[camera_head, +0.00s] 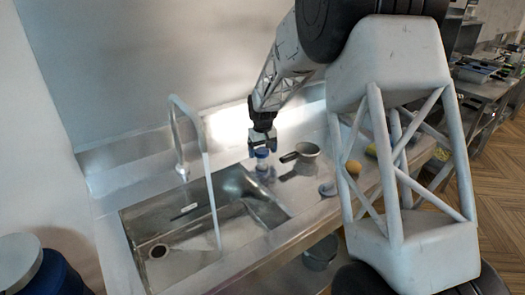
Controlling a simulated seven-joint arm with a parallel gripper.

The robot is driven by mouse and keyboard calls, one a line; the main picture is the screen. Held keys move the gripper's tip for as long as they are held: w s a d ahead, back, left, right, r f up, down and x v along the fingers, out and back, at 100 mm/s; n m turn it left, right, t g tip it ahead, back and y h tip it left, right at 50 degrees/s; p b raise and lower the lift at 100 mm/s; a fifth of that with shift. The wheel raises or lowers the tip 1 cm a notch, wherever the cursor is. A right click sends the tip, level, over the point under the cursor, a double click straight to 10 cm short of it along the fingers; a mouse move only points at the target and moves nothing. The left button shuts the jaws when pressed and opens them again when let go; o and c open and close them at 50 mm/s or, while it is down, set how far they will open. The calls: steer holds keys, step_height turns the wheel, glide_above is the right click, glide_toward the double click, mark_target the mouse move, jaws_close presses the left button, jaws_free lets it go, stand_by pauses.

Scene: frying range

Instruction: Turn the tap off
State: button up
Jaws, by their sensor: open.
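The tap (178,135) is a tall grey gooseneck at the back edge of the metal sink (128,225). The tap's handle cannot be made out clearly. My gripper (262,148) points down to the right of the tap, apart from it, above the counter by the sink's back right corner. It is open. A small blue and clear container (262,157) shows right below or between the fingers; I cannot tell whether they touch it.
A small pan with a dark handle (307,150) sits on the counter right of my gripper. A round orange item (353,167) and a green item (371,150) lie farther right. A dark blue bin (62,278) stands at lower left. The space between tap and gripper looks clear.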

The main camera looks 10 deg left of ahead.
steer(key=c, duration=0.9)
steer(key=shift+m, duration=0.6)
steer(key=m, duration=0.3)
steer(key=shift+a, duration=0.1)
steer(key=shift+a+m, duration=0.1)
steer(key=shift+m, duration=2.1)
steer(key=o, duration=0.9)
